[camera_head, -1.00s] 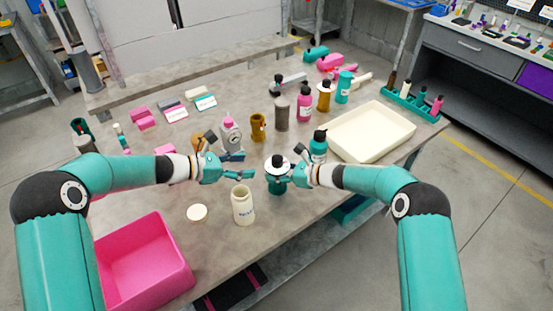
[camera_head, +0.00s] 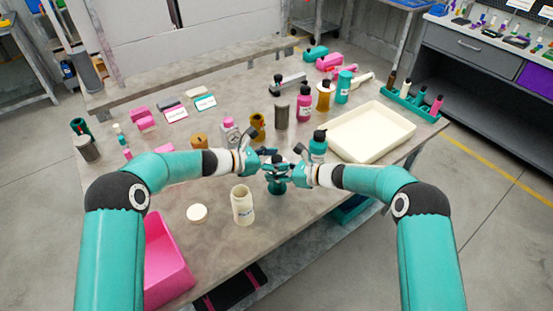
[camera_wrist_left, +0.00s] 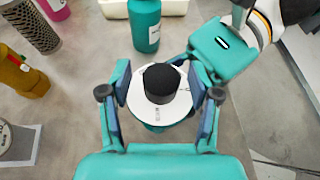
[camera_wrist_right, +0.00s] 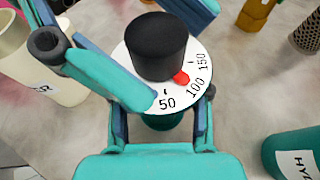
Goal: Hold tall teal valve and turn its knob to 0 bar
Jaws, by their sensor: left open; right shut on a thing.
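The tall teal valve (camera_head: 277,187) stands upright on the table between my two grippers. On top it has a white dial (camera_wrist_right: 196,92) and a black knob (camera_wrist_right: 156,45). In the right wrist view the dial shows 50, 100 and 150, and a red mark lies beside the knob between 50 and 100. My right gripper (camera_wrist_right: 160,132) is shut on the teal body below the dial. My left gripper (camera_wrist_left: 160,96) is open, with its fingers on either side of the dial and knob, apart from the knob. The dial's 0 mark is not readable.
A teal bottle (camera_head: 318,146) stands close behind the valve. An open cream jar (camera_head: 243,205) stands in front, with its lid (camera_head: 197,212) on the table. A cream tray (camera_head: 408,142) is at the right and a pink bin (camera_head: 165,265) at the front left.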

